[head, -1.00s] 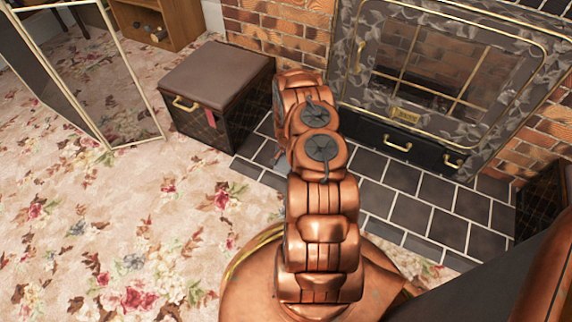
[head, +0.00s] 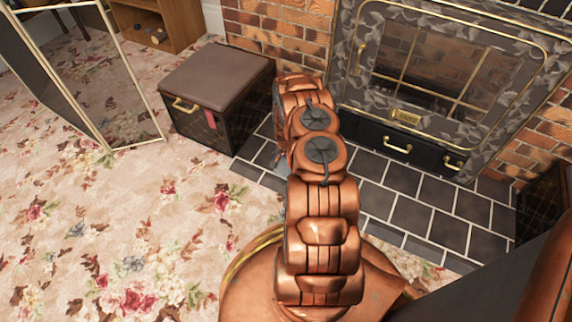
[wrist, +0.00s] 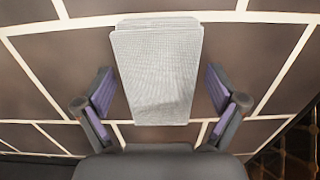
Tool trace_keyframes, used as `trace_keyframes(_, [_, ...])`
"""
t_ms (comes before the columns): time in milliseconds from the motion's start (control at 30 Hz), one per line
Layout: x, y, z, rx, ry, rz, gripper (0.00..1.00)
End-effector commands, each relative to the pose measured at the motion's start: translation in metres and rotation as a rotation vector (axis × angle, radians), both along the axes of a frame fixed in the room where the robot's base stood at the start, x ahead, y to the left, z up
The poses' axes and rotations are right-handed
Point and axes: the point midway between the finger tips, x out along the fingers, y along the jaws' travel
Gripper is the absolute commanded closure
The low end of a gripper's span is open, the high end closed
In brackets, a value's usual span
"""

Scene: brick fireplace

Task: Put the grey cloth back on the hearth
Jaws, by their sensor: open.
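The grey cloth (wrist: 158,62), a pale folded rectangle with a fine weave, shows in the wrist view against the dark tiles of the hearth (wrist: 60,65). It appears to lie flat on them. My gripper (wrist: 160,88) is open, with one purple-padded finger on each side of the cloth's near half. Gaps show between the fingers and the cloth. In the head view the hearth (head: 410,215) spreads in front of the stove.
A dark storage box (head: 215,85) with a brown lid stands left of my arm. The stove (head: 440,75) with brass trim and a drawer is behind the hearth. A folding screen (head: 90,80) stands at the left. The floral carpet (head: 120,220) is clear in front.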

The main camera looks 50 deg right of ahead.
Motion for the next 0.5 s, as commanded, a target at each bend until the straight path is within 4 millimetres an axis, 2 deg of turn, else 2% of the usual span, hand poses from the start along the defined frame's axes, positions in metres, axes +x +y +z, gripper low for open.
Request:
trace_keyframes(133, [0.000, -0.001, 0.004, 0.000, 0.000, -0.001, 0.05])
trace_keyframes(267, [0.001, 0.000, 0.018, -0.001, 0.000, 0.000, 0.05])
trace_keyframes(500, [0.001, 0.000, 0.060, -0.002, -0.002, 0.000, 0.05])
